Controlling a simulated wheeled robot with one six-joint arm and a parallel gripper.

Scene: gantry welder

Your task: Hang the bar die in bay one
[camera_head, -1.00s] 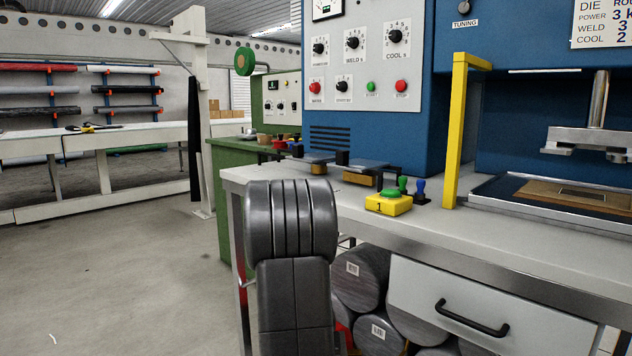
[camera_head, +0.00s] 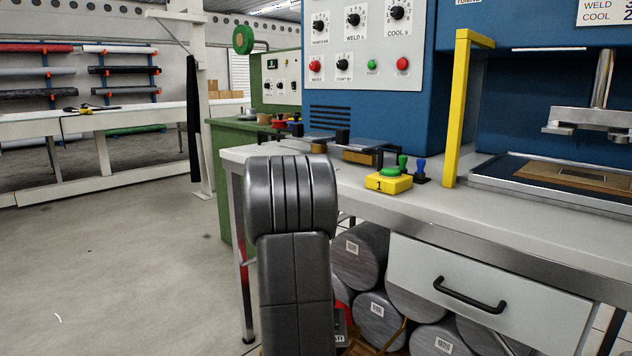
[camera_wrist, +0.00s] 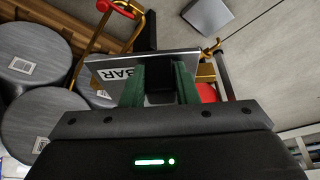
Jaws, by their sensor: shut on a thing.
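In the wrist view my gripper (camera_wrist: 160,88) has two green fingers shut on a black block of the bar die (camera_wrist: 120,74). The die is a flat grey plate with a white label reading BAR. It is held in the air, tilted in the picture, and the fingers hide part of it. I cannot make out bay one in either view. A yellow box marked 1 (camera_head: 388,183) with a green button sits on the bench (camera_head: 530,216).
Grey rolls (camera_head: 377,320) with labels lie under the bench, and also at left in the wrist view (camera_wrist: 35,47). A drawer (camera_head: 490,290) with a black handle is beside them. A yellow post (camera_head: 459,110) rises from the bench.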

